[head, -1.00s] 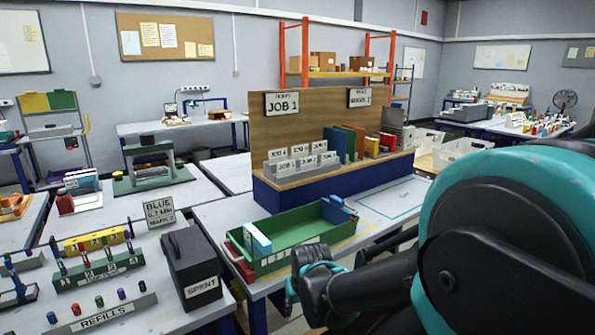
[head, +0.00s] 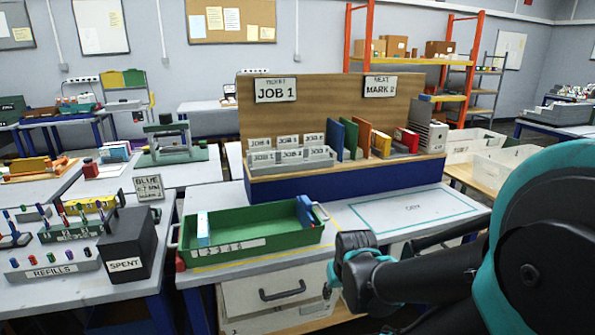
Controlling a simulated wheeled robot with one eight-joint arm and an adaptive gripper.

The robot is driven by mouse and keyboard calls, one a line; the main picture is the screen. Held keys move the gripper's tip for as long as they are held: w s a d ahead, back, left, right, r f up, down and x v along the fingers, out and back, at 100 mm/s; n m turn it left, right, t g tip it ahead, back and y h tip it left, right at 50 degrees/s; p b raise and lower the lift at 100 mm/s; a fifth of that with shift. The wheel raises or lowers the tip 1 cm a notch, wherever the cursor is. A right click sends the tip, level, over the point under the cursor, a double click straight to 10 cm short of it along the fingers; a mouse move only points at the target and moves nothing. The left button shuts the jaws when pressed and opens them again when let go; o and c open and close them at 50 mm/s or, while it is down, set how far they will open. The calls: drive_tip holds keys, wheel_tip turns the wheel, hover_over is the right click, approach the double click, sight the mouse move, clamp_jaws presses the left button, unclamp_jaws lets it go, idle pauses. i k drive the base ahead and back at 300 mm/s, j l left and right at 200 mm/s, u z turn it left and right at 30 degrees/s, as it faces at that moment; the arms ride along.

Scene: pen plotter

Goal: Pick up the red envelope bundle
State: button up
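A small red block-like item with a pale face (head: 409,138) stands on the bench ledge, at the right end of a row of coloured upright pieces. It looks like the red envelope bundle, but it is too small to be sure. My arm comes in from the right, and its dark and teal end (head: 356,258) is in front of the bench, right of the green tray and well short of the red item. The fingers cannot be made out, and nothing is seen held.
Blue, green, orange and yellow pieces stand beside the red item. A teal-outlined area (head: 415,212) is clear.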

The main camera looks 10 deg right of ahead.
sight(407, 138)
drive_tip(key=l+u, duration=0.45)
drive_tip(key=l, duration=2.3)
